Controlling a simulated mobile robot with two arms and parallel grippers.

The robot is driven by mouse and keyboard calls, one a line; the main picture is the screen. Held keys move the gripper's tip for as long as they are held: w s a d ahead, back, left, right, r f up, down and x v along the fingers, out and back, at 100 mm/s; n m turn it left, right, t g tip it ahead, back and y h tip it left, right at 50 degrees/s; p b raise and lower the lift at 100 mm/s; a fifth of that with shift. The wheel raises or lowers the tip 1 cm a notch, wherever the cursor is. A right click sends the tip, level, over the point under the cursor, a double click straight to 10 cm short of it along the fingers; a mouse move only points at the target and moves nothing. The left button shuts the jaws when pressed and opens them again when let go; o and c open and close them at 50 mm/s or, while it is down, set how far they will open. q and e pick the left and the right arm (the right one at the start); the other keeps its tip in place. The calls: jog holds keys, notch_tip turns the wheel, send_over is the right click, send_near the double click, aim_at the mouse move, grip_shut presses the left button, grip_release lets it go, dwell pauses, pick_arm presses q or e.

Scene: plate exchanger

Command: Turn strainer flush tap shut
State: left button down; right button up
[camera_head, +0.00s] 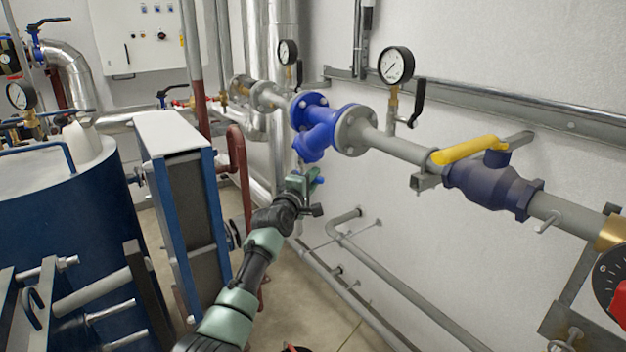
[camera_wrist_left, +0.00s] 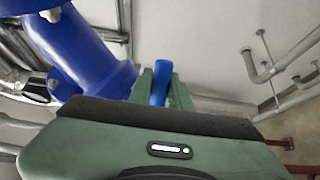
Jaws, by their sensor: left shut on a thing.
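The blue strainer (camera_head: 314,138) sits in the grey pipe line by the wall, its slanted leg pointing down. It also shows large at the left of the left wrist view (camera_wrist_left: 75,50). My left gripper (camera_head: 306,180) is just below that leg. It is shut on a small blue handle (camera_head: 321,181), the flush tap's by its place. In the left wrist view the blue handle (camera_wrist_left: 161,82) stands between the two green fingers. The tap's body is hidden by the gripper and strainer. My right gripper is not in view.
A ball valve with a yellow lever (camera_head: 470,150) is on the pipe to the right. A pressure gauge (camera_head: 396,66) stands above the pipe. The plate exchanger (camera_head: 184,190) stands left of my arm. Thin grey pipes (camera_head: 370,275) run low along the wall.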

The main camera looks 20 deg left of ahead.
pick_arm(q)
jog(key=shift+r, duration=0.1)
dwell(0.4)
jog(key=c, duration=1.3)
grip_release()
jog(key=shift+a, duration=0.1)
jog(key=shift+r, duration=0.1)
